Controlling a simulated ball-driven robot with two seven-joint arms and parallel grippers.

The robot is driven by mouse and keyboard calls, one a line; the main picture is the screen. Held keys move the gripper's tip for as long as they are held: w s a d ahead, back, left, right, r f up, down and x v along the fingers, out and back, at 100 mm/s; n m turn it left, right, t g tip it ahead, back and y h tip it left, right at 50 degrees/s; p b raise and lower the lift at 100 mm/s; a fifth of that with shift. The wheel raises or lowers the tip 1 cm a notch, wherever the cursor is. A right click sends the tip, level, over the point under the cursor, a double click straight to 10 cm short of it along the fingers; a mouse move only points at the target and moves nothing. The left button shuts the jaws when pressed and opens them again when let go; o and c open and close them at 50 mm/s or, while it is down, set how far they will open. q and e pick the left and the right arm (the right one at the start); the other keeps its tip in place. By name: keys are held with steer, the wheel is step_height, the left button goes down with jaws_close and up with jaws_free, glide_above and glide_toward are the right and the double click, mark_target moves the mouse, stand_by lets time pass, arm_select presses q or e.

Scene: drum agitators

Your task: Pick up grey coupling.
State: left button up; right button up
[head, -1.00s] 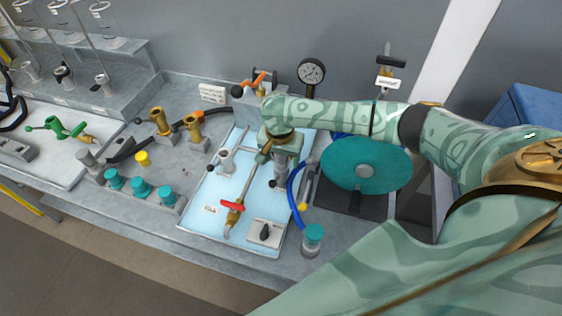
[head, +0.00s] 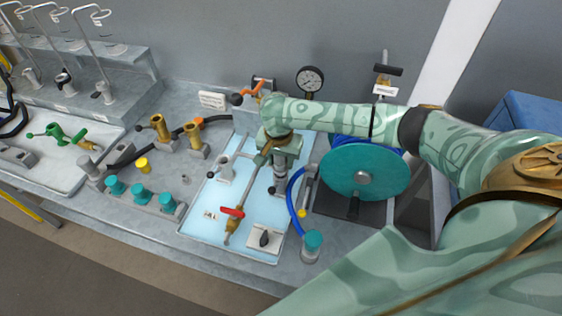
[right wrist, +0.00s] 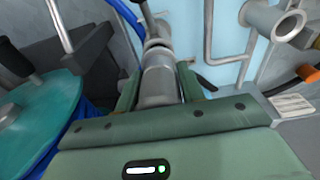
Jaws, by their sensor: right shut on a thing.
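The grey coupling is a grey cylinder (head: 279,174) over the right part of the light-blue tray (head: 200,212). In the right wrist view, the coupling (right wrist: 158,82) stands between the jaws. My right gripper (head: 279,158) comes from above and is shut on it. The jaws hide part of its sides. I cannot tell whether its lower end touches the tray. My left gripper is not in view.
A teal reel (head: 385,165) stands close to the right, with a blue hose (head: 293,195) between. A pipe with a red-handled valve (head: 232,212) lies left of the gripper. A teal-capped fitting (head: 312,243) stands in front.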

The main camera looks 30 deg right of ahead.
steer(key=s+a+r+p, duration=0.6)
steer(key=s+a+r, duration=0.2)
steer(key=a+r, duration=0.2)
steer(key=shift+s+a+r+p, duration=0.15)
steer(key=shift+a+r+p, duration=0.2)
steer(key=shift+a, duration=0.3)
